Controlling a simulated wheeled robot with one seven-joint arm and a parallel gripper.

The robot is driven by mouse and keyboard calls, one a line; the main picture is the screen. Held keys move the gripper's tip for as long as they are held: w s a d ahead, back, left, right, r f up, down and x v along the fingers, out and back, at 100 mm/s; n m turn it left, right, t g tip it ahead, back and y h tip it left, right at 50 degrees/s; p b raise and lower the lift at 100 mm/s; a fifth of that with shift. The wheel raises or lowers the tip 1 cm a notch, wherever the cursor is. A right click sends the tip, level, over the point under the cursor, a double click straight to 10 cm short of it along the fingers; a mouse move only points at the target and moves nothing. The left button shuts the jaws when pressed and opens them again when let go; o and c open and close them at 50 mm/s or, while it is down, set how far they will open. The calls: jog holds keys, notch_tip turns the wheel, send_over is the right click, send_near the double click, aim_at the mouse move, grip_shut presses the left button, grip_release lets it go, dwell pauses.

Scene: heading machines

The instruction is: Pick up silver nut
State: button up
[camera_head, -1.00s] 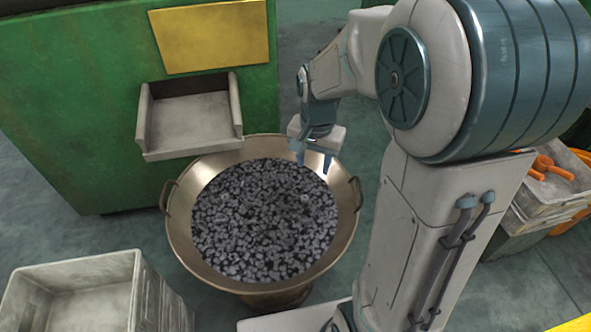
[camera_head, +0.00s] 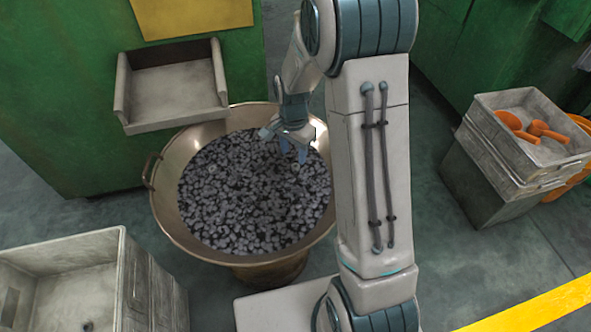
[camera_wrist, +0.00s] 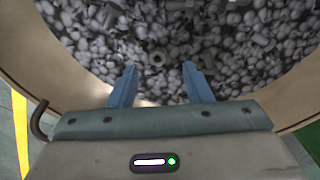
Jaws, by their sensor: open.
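A wide bronze-coloured bowl (camera_head: 165,205) is full of small grey metal parts (camera_head: 250,200). In the wrist view a ring-shaped silver nut (camera_wrist: 157,59) lies on top of the parts (camera_wrist: 235,55), ahead of the gap between my fingertips and near its middle. It is too small to make out surely in the head view. My gripper (camera_head: 293,152) is over the far right part of the bowl, pointing down. In the wrist view my gripper (camera_wrist: 160,85) shows two blue fingers spread apart with nothing between them. The bowl's rim (camera_wrist: 70,85) curves around beneath it.
A green machine (camera_head: 60,100) with a grey chute (camera_head: 170,95) stands behind the bowl. A grey crate (camera_head: 75,255) is at the lower left. Stacked crates (camera_head: 520,150) with orange scoops (camera_head: 520,127) stand right. Open floor (camera_head: 430,140) lies between my arm and these crates.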

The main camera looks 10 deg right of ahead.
aim_at(295, 167)
jog(key=f+b, duration=0.1)
jog(key=f, duration=0.1)
jog(key=f+b, duration=0.1)
jog(key=f, duration=0.2)
jog(key=shift+s+d+f, duration=0.1)
jog(key=shift+d+f, duration=0.1)
jog(key=shift+f, duration=0.05)
jog(key=shift+r, duration=0.1)
grip_shut()
